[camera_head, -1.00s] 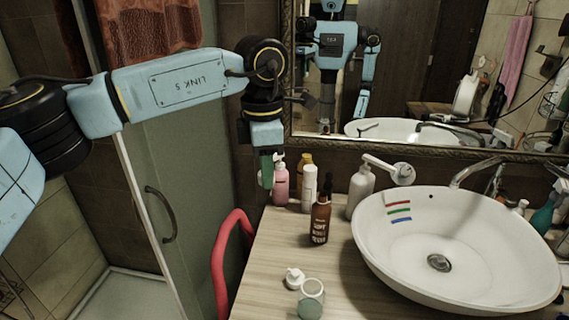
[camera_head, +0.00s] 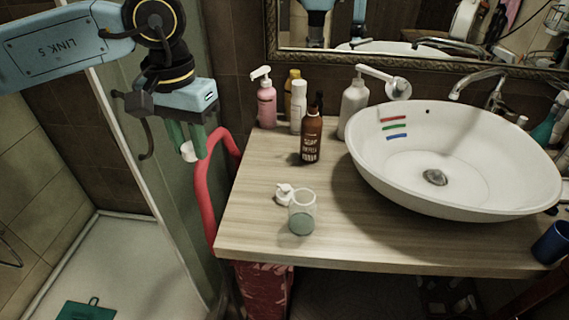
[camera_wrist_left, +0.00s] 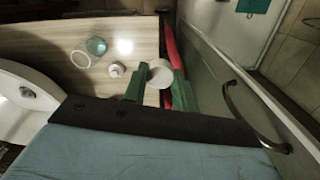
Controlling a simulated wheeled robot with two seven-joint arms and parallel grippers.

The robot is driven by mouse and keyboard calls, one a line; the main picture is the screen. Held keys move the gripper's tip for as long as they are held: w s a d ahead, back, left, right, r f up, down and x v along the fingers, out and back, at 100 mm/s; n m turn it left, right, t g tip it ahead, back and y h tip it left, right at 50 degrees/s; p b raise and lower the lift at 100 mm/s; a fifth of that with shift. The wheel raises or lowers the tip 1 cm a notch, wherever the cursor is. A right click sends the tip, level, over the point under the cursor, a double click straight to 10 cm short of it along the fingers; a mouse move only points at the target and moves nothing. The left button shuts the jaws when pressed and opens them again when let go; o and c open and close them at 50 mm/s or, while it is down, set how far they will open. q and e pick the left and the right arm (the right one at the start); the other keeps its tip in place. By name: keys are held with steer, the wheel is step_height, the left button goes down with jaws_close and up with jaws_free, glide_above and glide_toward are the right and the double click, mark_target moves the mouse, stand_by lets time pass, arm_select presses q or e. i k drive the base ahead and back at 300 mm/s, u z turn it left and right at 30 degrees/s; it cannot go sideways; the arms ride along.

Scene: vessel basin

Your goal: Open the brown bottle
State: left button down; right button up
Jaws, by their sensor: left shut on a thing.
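The brown bottle (camera_head: 311,141) stands upright on the wooden counter (camera_head: 253,222), just left of the basin, with a dark narrow top on it. My left gripper (camera_head: 188,146) is by the counter's left side, well apart from the bottle. It is shut on a small white round piece, which looks like a lid; it also shows as a white disc (camera_wrist_left: 160,74) between the green fingers in the left wrist view. The bottle is not seen in the left wrist view. My right gripper is not in view.
A glass jar (camera_head: 302,212) and a white pump-like cap (camera_head: 285,194) are near the counter's front. Pink (camera_head: 266,103), yellow and white bottles stand behind. The white basin (camera_head: 459,181) fills the right. A red curved rail (camera_head: 206,190) runs along the counter's left edge.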

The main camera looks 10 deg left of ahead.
mark_target(312, 123)
steer(key=z, duration=0.55)
steer(key=k, duration=0.65)
steer(key=z, duration=0.75)
steer(key=i, duration=0.75)
steer(key=u, duration=0.65)
steer(key=i, duration=0.55)
steer(key=u, duration=0.55)
